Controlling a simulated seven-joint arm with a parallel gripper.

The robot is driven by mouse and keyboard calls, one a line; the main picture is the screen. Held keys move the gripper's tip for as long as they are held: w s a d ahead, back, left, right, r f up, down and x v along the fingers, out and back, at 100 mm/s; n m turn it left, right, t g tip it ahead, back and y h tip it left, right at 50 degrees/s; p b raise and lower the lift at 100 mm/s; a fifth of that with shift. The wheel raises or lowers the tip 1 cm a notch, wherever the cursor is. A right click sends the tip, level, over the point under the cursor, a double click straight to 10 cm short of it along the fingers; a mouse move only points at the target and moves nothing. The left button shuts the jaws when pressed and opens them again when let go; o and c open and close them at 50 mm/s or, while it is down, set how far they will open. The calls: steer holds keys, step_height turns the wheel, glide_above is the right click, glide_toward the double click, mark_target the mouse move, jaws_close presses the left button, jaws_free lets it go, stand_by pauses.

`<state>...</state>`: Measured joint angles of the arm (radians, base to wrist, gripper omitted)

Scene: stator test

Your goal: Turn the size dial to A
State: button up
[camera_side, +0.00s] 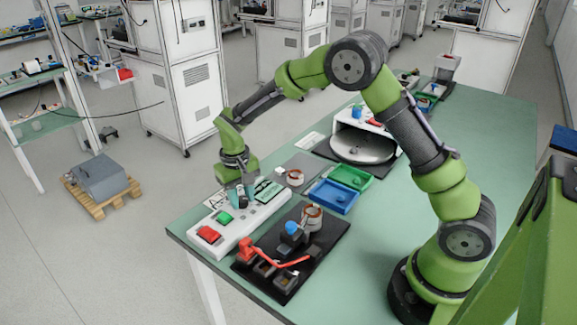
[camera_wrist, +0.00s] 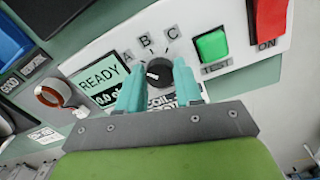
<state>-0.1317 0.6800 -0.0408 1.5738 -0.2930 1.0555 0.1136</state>
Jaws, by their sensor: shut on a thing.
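The size dial (camera_wrist: 159,74) is a round black knob with a white pointer mark, on the white panel of the tester (camera_side: 232,226). Labels A, B (camera_wrist: 145,40) and C stand in an arc around it. The pointer mark lies on the left part of the knob; which letter it lines up with is hard to tell. My gripper (camera_wrist: 160,85) has teal fingers, one on each side of the dial, shut on it. In the side view my gripper (camera_side: 241,197) is down at the panel and hides the dial.
The tester also bears a READY screen (camera_wrist: 101,82), a green TEST button (camera_wrist: 212,46) and a red ON switch (camera_wrist: 270,18). A black board (camera_side: 285,262) with a red clamp lies in front. Blue (camera_side: 334,198) and green (camera_side: 351,177) trays stand to the right.

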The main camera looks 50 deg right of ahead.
mark_target(240, 200)
steer(key=shift+n, duration=0.6)
steer(key=o, duration=1)
steer(key=shift+o, duration=0.2)
step_height(240, 200, up, 17)
steer(key=shift+a, duration=0.25)
steer(key=shift+w, duration=0.15)
